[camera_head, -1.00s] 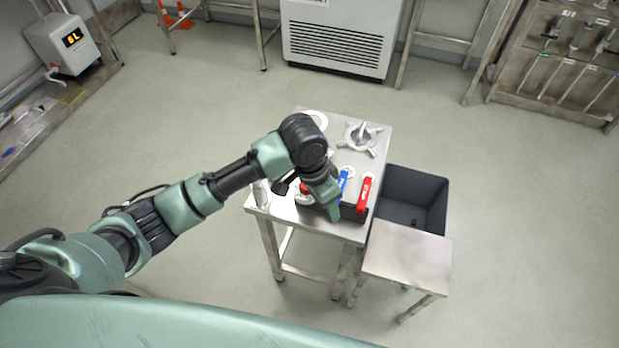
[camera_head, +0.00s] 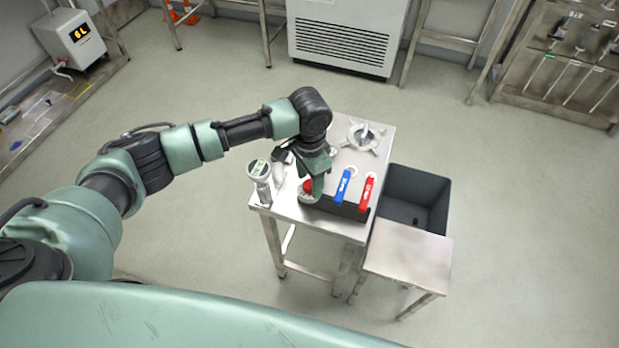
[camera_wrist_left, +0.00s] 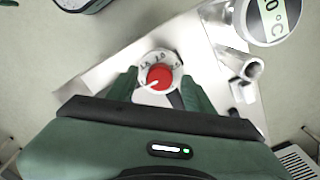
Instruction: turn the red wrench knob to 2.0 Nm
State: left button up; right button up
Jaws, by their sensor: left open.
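The red knob (camera_head: 307,186) sits on a round white dial at the front of the steel table. In the left wrist view the red knob (camera_wrist_left: 159,76) shows with a short white mark at its lower left. Small numbers ring the dial (camera_wrist_left: 146,63); I cannot read them surely. My left gripper (camera_head: 315,184) points down right at the knob and partly covers it. In the wrist view the left gripper (camera_wrist_left: 160,84) is open, with one finger on each side of the dial. I cannot tell whether the fingers touch it. My right gripper is not in view.
A blue handle (camera_head: 344,187) and a red handle (camera_head: 367,192) stand just right of the knob. A round display gauge (camera_head: 259,170) stands at the table's left edge. A star-shaped metal fixture (camera_head: 363,137) is behind. A grey bin (camera_head: 433,187) and a low stand (camera_head: 408,255) are at the right.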

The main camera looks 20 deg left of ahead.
pick_arm(q)
jog(key=shift+f, duration=0.3)
grip_shut()
